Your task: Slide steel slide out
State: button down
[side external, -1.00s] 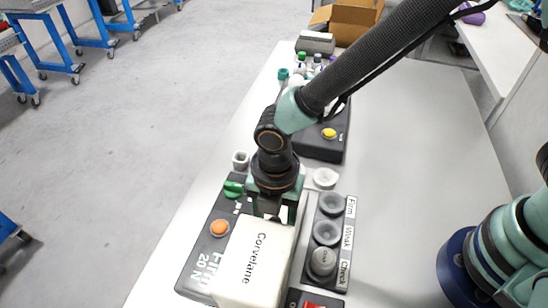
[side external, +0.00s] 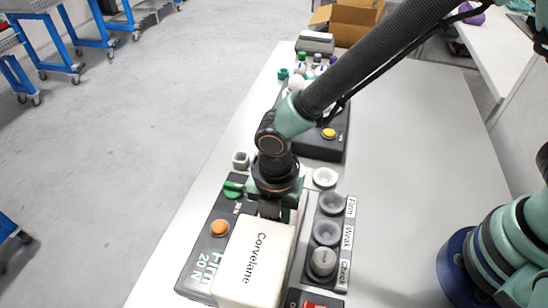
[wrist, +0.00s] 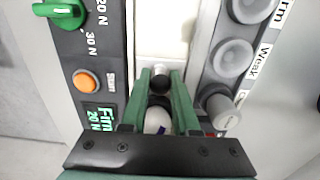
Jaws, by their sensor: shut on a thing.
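The tester has a white block lettered Corvelane (side external: 255,262) at its near end. My gripper (side external: 268,208) points down at the far end of that block, which partly hides the fingertips. In the wrist view my gripper (wrist: 160,88) has its two green fingers close together on a small dark knob (wrist: 159,82). The knob sits in a pale channel (wrist: 168,35) that runs away from it. I take the knob for part of the steel slide; the rest of the slide is not clear. A white egg-like object (wrist: 157,122) with a blue mark shows between the fingers, below them.
The dark control panel has an orange Start button (side external: 219,227), a green dial (side external: 233,189) and a lit display (wrist: 103,120). On the right, a strip of grey cups (side external: 326,232) is labelled Firm, Weak and Check. White cups stand behind. The right side of the table is clear.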

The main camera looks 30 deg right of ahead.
jog(key=shift+w+d, duration=3.05)
jog(key=shift+w, duration=0.15)
jog(key=c, duration=0.7)
grip_release()
jog(key=shift+s, duration=0.1)
jog(key=shift+r, duration=0.15)
jog(key=shift+r, duration=2.85)
notch_tip(320, 180, up, 8)
